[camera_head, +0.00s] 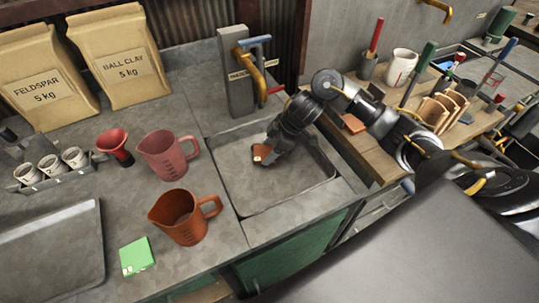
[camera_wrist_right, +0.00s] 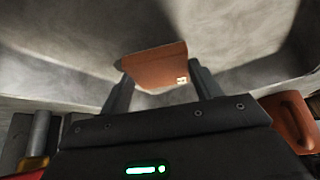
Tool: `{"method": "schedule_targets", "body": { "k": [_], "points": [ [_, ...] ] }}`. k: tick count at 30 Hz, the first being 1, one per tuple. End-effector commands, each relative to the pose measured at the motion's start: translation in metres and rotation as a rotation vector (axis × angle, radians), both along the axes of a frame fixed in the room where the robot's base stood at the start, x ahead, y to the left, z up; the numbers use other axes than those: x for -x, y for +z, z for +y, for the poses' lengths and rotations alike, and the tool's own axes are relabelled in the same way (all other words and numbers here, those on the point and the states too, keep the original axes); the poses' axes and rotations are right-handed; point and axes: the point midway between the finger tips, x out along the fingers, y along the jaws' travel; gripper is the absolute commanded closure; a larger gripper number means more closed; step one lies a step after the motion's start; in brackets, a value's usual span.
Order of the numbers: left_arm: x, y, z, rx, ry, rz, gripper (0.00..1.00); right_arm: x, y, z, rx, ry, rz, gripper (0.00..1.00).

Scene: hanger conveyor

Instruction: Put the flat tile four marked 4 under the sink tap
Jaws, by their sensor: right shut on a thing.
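A flat reddish-brown tile (camera_head: 262,153) with a small pale label is in my right gripper (camera_head: 268,150). In the right wrist view the tile (camera_wrist_right: 157,67) sits between the two fingers (camera_wrist_right: 160,88), its label near the right finger; the mark on it is too small to read. The gripper is shut on the tile and holds it over the grey sink basin (camera_head: 240,195). The sink tap (camera_head: 258,72), a brass spout with a blue handle on a grey post, stands behind the basin, above and left of the gripper. My left gripper is not in view.
A wooden bench (camera_head: 365,160) with tools and another tile (camera_head: 353,123) lies to the right. The basin looks otherwise empty.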

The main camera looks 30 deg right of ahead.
Motion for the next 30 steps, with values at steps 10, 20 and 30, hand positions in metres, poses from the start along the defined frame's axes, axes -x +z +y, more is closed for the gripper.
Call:
{"method": "schedule_targets", "body": {
  "k": [10, 20, 30],
  "points": [
    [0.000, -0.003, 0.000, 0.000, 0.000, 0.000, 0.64, 0.001, -0.028, 0.001, 0.000, 0.000, 0.000, 0.62],
    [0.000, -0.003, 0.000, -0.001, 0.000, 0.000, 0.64, 0.001, -0.031, 0.001, 0.000, 0.001, 0.002, 0.29],
    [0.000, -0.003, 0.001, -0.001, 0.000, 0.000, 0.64, 0.001, -0.031, 0.001, 0.000, 0.000, 0.001, 0.14]
  ]
}}
